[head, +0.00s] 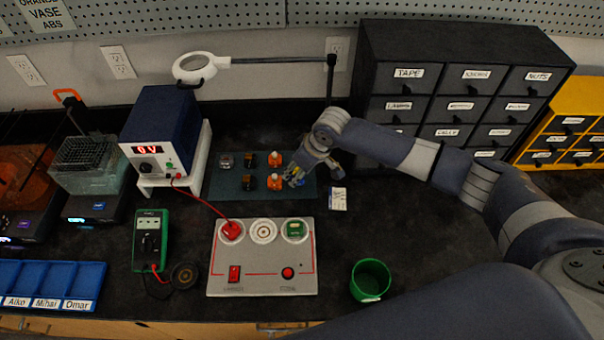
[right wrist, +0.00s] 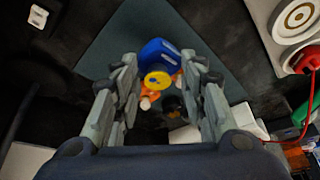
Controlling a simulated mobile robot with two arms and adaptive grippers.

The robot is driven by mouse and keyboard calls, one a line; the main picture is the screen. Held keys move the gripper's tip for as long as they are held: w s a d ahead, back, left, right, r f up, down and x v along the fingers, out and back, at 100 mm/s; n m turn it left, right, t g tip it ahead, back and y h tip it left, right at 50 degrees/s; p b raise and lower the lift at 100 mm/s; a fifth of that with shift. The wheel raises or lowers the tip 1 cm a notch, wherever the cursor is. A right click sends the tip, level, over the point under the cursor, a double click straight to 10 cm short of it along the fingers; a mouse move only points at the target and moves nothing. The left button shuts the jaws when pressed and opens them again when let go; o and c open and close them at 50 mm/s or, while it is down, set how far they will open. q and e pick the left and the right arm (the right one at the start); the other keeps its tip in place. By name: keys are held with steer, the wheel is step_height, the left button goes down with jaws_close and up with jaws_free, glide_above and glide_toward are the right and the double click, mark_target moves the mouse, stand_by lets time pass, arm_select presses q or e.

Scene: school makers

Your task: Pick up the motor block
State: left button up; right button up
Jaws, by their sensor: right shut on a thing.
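The motor block (right wrist: 158,52) is blue with a yellow round part and sits between the fingers of my right gripper (right wrist: 161,76) in the right wrist view. My right gripper is shut on it. In the head view my right gripper (head: 302,171) is at the right end of the dark teal mat (head: 228,190), and mostly hides the block; only small blue and yellow bits show. Whether the block touches the mat is hard to tell. My left gripper is not in view.
Orange (head: 275,182) and black (head: 249,182) blocks stand on the mat left of the gripper. A grey panel (head: 262,274) with a red plug lies in front. A green cup (head: 370,280) stands front right. Black drawers (head: 440,40) stand behind. A small white card (head: 338,199) lies right of the mat.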

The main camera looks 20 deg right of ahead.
steer(key=s+a+b, duration=0.1)
steer(key=s+a, duration=0.1)
steer(key=a, duration=0.2)
steer(key=s+a+b, duration=0.1)
steer(key=s+a, duration=0.2)
steer(key=a, duration=0.1)
steer(key=s+a+r, duration=0.1)
steer(key=s+a, duration=0.1)
steer(key=a, duration=0.2)
steer(key=shift+s+a+r+b, duration=0.1)
steer(key=shift+s+a+b, duration=0.1)
steer(key=shift+s+b, duration=0.15)
jaws_close()
steer(key=o, duration=1.6)
jaws_free()
steer(key=shift+c, duration=0.2)
